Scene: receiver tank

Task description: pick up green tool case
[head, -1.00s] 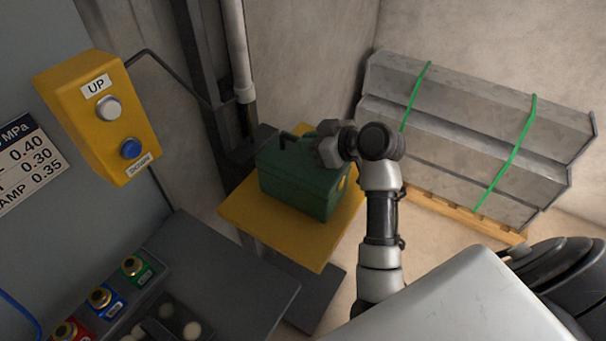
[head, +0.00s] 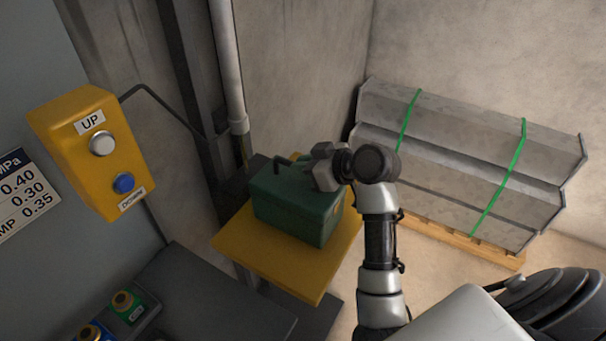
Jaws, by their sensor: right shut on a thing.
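The green tool case (head: 295,212) is a box with a dark handle on top. It is over a yellow platform (head: 262,258) in the middle of the head view; I cannot tell whether its base touches the platform. My right gripper (head: 322,170) is at the top of the case and shut on its handle. The gripper hides part of the handle and its fingertips are hard to make out. My left gripper is not in view.
A yellow control box (head: 92,150) with UP and DOWN buttons is at the left. A grey post and a white pipe (head: 228,70) rise behind the platform. Grey metal sheets (head: 460,160) with green straps lie on a pallet at the right. Coloured fittings (head: 125,305) are at lower left.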

